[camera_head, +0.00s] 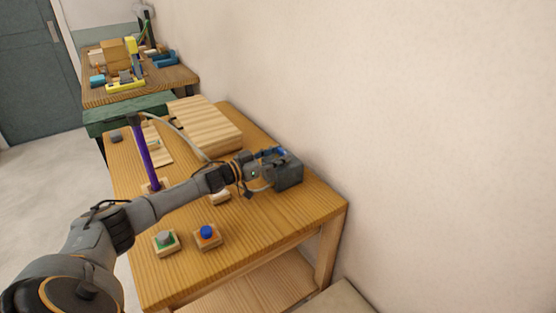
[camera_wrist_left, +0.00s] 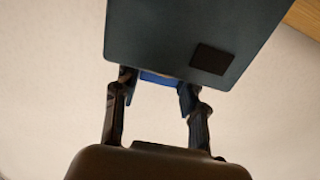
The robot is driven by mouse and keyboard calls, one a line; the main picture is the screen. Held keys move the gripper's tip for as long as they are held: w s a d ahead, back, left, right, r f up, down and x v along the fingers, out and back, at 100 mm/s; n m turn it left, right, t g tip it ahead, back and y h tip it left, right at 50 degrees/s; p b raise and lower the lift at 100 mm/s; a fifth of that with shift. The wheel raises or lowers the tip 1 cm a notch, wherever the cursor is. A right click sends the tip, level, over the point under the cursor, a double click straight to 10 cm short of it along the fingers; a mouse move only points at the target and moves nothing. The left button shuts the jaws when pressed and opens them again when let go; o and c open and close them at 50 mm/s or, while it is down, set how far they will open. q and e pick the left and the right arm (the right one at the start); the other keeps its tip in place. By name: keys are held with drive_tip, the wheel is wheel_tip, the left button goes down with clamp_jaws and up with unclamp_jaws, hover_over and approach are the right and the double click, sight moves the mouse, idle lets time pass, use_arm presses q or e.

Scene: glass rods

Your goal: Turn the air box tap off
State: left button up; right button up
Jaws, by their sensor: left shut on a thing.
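The air box (camera_head: 289,174) is a dark blue-grey box at the wall-side edge of the wooden table. In the left wrist view its flat face (camera_wrist_left: 160,38) fills the upper middle, with a dark square patch on it. The blue tap (camera_wrist_left: 161,79) shows at the box's lower edge there, between the two fingers. My left gripper (camera_wrist_left: 154,84) is shut on this tap. In the head view the gripper (camera_head: 263,163) is at the box's left side and hides part of the tap. My right gripper is not in view.
A blue button (camera_head: 207,232) and a green-grey button (camera_head: 166,240) sit on wooden bases at the table's front. A purple rod (camera_head: 145,155) stands at the left. A slatted wooden block (camera_head: 205,122) lies behind, with a hose running past it. The wall is close behind the box.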

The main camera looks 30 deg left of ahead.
use_arm(q)
drive_tip(key=shift+w+r, duration=0.1)
drive_tip(key=shift+r, duration=0.05)
idle(0.3)
drive_tip(key=o, duration=1.1)
drive_tip(key=shift+o, duration=0.2)
drive_tip(key=shift+s+a+f, duration=0.1)
drive_tip(key=shift+s+f, duration=0.1)
drive_tip(key=shift+s, duration=0.05)
drive_tip(key=v, duration=1.1)
drive_tip(key=shift+s+a, duration=0.15)
drive_tip(key=shift+a, duration=0.05)
drive_tip(key=shift+r, duration=0.15)
